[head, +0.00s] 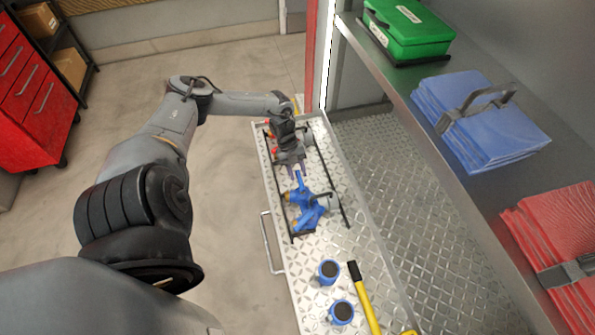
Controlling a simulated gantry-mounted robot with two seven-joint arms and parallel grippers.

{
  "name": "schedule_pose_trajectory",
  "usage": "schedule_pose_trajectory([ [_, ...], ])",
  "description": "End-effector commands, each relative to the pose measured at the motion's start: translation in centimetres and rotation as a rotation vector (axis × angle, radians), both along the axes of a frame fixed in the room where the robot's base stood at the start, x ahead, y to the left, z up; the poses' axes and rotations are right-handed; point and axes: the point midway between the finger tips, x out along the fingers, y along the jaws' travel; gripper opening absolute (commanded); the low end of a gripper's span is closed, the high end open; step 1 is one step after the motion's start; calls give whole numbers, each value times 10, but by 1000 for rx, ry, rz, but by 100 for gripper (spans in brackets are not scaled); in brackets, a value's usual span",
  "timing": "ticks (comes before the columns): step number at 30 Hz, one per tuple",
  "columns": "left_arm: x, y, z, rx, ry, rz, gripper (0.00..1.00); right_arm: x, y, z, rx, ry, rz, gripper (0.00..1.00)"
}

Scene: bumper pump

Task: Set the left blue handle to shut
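A pump with blue valve parts (308,212) and orange-tipped fittings sits on the diamond-plate bumper (284,259). A blue handle (299,182) stands up at its far end, and another blue part (310,221) is nearer. Which of them is the left blue handle is hard to tell. My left gripper (294,169) points down toward the near side, with its fingertips at or just above the far blue handle. The fingers are small here, and I cannot tell whether they touch or hold it. My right gripper is not in view.
Red fittings (268,123) lie beyond the gripper. Black bars frame the pump. Two blue caps (329,272) and a yellow tool with a black grip (363,297) lie nearer. A metal shelf on the right holds a green case (408,30), blue folded sheets (480,120) and red ones (555,245).

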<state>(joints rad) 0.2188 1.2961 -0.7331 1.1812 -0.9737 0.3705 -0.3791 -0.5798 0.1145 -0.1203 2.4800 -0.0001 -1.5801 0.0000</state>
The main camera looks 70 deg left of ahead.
Motion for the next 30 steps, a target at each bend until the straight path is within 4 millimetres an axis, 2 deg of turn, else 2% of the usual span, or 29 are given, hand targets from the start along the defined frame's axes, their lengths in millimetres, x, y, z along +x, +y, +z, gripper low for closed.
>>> schedule_pose_trajectory([
  [10,0,0,1,-1,0,1,45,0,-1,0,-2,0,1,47],
  [14,-1,3,8,0,0,1,45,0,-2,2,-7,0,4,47],
  [30,-13,36,82,1,1,1,45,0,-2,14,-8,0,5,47],
])
